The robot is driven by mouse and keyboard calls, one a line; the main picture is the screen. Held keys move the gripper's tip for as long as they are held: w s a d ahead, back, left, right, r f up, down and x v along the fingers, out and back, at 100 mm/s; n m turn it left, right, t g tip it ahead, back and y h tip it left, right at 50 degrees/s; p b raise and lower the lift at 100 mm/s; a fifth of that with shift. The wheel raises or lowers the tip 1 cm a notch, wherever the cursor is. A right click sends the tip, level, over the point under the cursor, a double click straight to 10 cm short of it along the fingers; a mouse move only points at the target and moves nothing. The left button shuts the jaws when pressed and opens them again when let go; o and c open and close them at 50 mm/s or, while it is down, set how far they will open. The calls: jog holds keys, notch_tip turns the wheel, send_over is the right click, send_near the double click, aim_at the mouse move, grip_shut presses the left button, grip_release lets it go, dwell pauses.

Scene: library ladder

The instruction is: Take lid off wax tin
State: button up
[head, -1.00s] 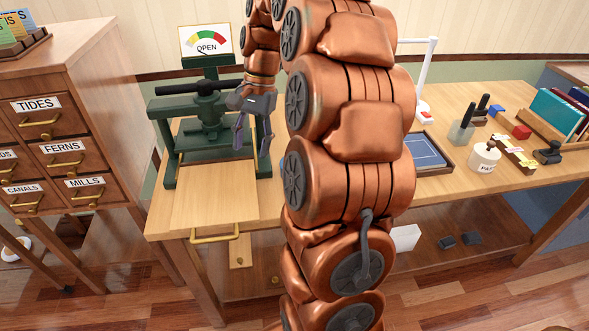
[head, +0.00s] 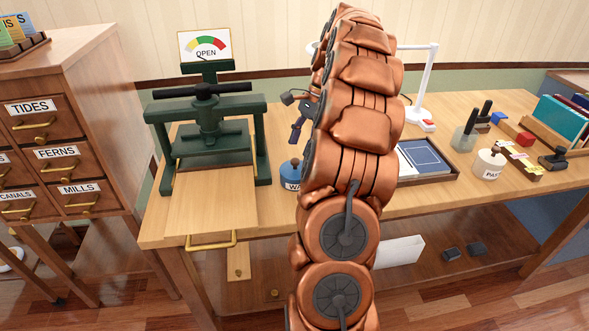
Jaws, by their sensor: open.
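The wax tin (head: 291,183) stands on the workbench, just right of the green press. Its blue lid (head: 291,171) is on it, with a knob on top. Part of the tin's white label shows, and my arm hides its right side. My gripper (head: 296,137) is open, above the tin and apart from it, with its fingers pointing down. My arm hides part of the gripper.
A blue-topped tray (head: 424,158), a white lamp (head: 429,80) and a paste pot (head: 488,163) are to the right. The bench front (head: 270,215) is clear left of my arm.

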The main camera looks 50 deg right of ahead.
aim_at(296, 160)
jog(key=shift+x, duration=2.8)
jog(key=shift+a, duration=0.1)
jog(key=shift+c, duration=0.3)
jog(key=shift+s, duration=0.1)
grip_shut()
